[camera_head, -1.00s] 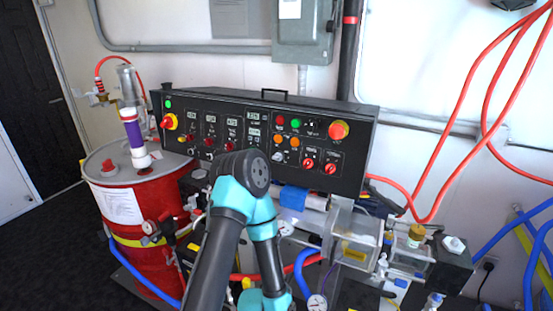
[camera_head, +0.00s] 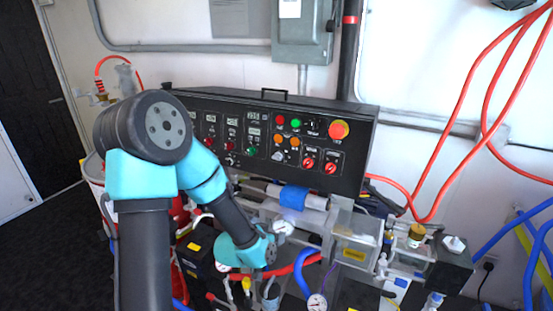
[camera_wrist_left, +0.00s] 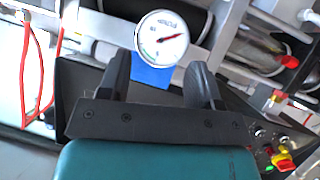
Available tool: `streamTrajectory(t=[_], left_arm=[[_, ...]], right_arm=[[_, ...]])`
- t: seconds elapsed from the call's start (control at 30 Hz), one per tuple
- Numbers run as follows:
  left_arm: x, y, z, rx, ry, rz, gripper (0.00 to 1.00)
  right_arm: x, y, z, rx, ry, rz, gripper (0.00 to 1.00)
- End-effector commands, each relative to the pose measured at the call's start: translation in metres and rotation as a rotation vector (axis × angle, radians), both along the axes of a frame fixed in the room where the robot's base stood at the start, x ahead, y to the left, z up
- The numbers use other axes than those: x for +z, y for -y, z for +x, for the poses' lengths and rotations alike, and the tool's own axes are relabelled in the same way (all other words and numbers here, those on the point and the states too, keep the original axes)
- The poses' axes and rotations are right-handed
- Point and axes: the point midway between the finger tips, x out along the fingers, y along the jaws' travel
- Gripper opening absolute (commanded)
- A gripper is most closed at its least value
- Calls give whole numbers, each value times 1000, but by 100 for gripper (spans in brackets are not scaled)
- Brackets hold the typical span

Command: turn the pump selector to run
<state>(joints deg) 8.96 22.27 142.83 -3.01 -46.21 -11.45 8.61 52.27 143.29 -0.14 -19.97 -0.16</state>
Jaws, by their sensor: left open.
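The black control panel (camera_head: 350,150) stands at the back with buttons, small displays and red rotary knobs. Two red selector knobs (camera_head: 308,163) sit at its lower right, and a pale selector (camera_head: 277,155) sits left of them. The labels are too small to read, so I cannot tell which is the pump selector. My left arm reaches down in front of the panel, below its lower edge. My left gripper (camera_wrist_left: 160,85) is open and empty in the left wrist view, with a white dial gauge (camera_wrist_left: 162,38) showing beyond its fingertips. The arm hides the panel's left end.
A red drum (camera_head: 183,212) is mostly hidden behind my arm. Clear boxes (camera_head: 355,240), a blue hose (camera_head: 303,272) and small bottles crowd the bench below the panel. Red hoses (camera_head: 465,130) hang at the right. The panel's right front is unobstructed.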

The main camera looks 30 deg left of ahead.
Motion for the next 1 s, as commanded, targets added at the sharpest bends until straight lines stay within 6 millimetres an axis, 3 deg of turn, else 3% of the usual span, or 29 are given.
streamTrajectory(t=[0.03,0.2,0.3,0.4,0.53,1.0], left_arm=[[25,-9,3,16,70,21,58],[103,-36,4,69,292,101,58],[142,-49,-1,98,399,141,58],[168,-56,-6,118,471,169,58],[181,-60,-9,128,509,185,58],[180,-61,-2,128,508,185,58]], right_arm=[[0,0,0,0,0,0,75],[0,0,0,0,0,0,75],[0,0,0,0,0,0,75],[0,0,0,0,0,0,75],[0,0,0,0,0,0,75],[0,0,0,0,0,0,75]])
